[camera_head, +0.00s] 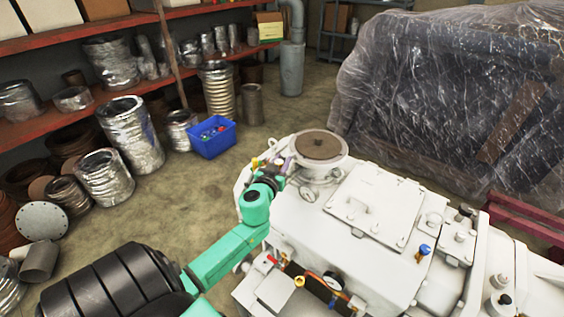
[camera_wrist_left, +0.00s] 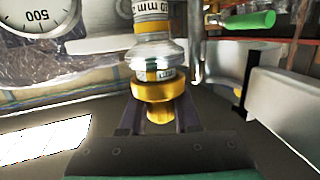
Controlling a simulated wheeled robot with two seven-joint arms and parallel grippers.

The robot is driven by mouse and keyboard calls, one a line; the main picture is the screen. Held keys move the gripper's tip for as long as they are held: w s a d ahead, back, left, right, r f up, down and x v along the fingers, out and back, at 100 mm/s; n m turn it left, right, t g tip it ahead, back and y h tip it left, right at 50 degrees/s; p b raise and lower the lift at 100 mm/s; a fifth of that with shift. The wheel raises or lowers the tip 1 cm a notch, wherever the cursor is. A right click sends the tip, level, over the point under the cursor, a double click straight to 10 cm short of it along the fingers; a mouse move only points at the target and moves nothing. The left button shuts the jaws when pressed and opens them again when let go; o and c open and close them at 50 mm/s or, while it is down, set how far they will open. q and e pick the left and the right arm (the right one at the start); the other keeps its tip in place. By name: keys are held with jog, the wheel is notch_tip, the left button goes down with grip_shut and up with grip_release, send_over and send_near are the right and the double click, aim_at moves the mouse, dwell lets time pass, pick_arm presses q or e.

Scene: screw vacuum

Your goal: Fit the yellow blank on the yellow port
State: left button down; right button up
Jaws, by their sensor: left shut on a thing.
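My left gripper (camera_head: 278,170) reaches to the left side of the white machine, beside its round brown-topped flange. In the left wrist view the gripper (camera_wrist_left: 160,116) is shut on the yellow blank (camera_wrist_left: 158,91), a round knobbed piece between the two dark fingers. Directly beyond the blank is a pale metal port (camera_wrist_left: 153,52) with a flared rim and a yellow band with printed mm marking. The blank appears in line with the port and close against its rim. I cannot tell whether they touch or are threaded together. My right gripper is not in view.
A dial gauge (camera_wrist_left: 38,15) and a green-handled valve (camera_wrist_left: 250,20) flank the port. A white block (camera_wrist_left: 285,112) stands close on the right. The white machine (camera_head: 350,235) fills the front. A blue bin (camera_head: 212,137) sits on the floor, with loaded shelves behind.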

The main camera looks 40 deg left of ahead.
pick_arm(q)
jog(key=c, duration=0.6)
grip_release()
jog(key=shift+c, duration=0.2)
